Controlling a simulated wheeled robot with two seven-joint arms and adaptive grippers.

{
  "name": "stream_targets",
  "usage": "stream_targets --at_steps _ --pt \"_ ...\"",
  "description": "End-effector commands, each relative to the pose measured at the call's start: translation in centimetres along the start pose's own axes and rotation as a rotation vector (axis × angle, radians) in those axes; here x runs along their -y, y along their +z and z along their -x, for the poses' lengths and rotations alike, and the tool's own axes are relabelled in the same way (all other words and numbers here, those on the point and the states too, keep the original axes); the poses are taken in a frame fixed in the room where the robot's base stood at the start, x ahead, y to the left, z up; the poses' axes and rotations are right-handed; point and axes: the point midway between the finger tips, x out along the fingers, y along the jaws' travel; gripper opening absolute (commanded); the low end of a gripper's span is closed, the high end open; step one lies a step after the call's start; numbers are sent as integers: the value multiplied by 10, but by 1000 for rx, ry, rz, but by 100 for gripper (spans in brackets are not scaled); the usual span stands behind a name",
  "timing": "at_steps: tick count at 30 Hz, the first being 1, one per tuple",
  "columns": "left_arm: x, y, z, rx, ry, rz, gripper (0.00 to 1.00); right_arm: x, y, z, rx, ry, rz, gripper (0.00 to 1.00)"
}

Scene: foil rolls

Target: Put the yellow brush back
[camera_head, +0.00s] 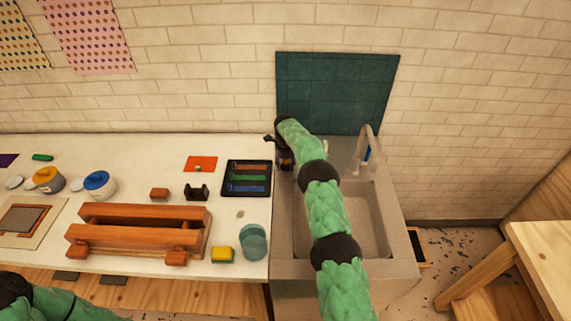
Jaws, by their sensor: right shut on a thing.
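My right gripper (285,162) is at the back left of the sink unit, just right of the black tray. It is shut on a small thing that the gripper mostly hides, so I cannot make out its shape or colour. I cannot pick out a yellow brush clearly anywhere in view. My left arm shows only at the bottom left corner, and its gripper is out of view.
The sink basin (370,235) and tap (362,150) lie right of my arm. The black tray (232,190) holds coloured bars. A wooden rack (140,228), a yellow-green sponge (222,255), a blue-green jar (253,243) and blue-lidded pot (99,184) stand on the counter.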

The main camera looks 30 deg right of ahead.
Motion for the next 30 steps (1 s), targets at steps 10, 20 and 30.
stream_targets --at_steps 10,20,30 --pt "1 0 -4 0 0 0 40 0 0 -4 0 -1 0 15" --pt "2 0 -7 0 0 0 40 -1 0 -7 0 -1 0 15" --pt "4 0 -10 0 0 0 40 -1 0 -10 0 -1 0 15"
